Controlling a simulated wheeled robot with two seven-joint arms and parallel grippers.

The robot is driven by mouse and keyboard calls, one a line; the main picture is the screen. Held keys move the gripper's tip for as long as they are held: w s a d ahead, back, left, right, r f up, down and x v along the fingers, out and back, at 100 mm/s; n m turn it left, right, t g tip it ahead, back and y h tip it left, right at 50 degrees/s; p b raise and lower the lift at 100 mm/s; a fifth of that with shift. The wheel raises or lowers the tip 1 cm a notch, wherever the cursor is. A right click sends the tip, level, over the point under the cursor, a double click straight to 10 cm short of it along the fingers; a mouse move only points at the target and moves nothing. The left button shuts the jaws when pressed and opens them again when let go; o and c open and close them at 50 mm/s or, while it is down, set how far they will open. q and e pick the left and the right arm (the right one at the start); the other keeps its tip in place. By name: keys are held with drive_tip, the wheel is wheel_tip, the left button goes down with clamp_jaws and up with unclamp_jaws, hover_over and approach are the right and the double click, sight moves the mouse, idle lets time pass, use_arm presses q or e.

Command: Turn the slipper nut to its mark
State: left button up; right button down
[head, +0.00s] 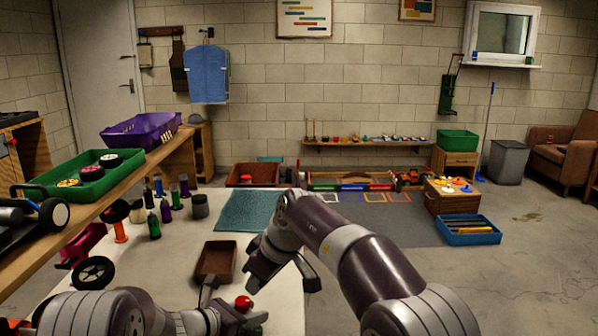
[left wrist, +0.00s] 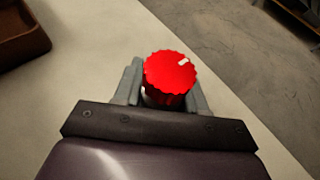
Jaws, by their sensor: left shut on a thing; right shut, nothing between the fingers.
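A red ribbed knob (head: 243,303), apparently the slipper nut, is near the right edge of the pale table top. It also shows in the left wrist view (left wrist: 170,75), where a short white line sits at the upper right of its face. My left gripper (head: 236,309) is shut on it, with one grey finger on each side. What is below the knob is hidden by the gripper, and I cannot make out a separate target mark. My right gripper (head: 254,277) is shut and empty, just above and beyond the knob in the head view.
A brown tray (head: 216,261) lies on the table beyond my left gripper. Several bottles stand farther back, around a green bottle (head: 154,226). A black wheel (head: 93,272) and a pink holder (head: 82,245) are at the left. A teal mat (head: 250,211) lies behind the tray.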

use_arm(q)
drive_tip(key=o, duration=1.2)
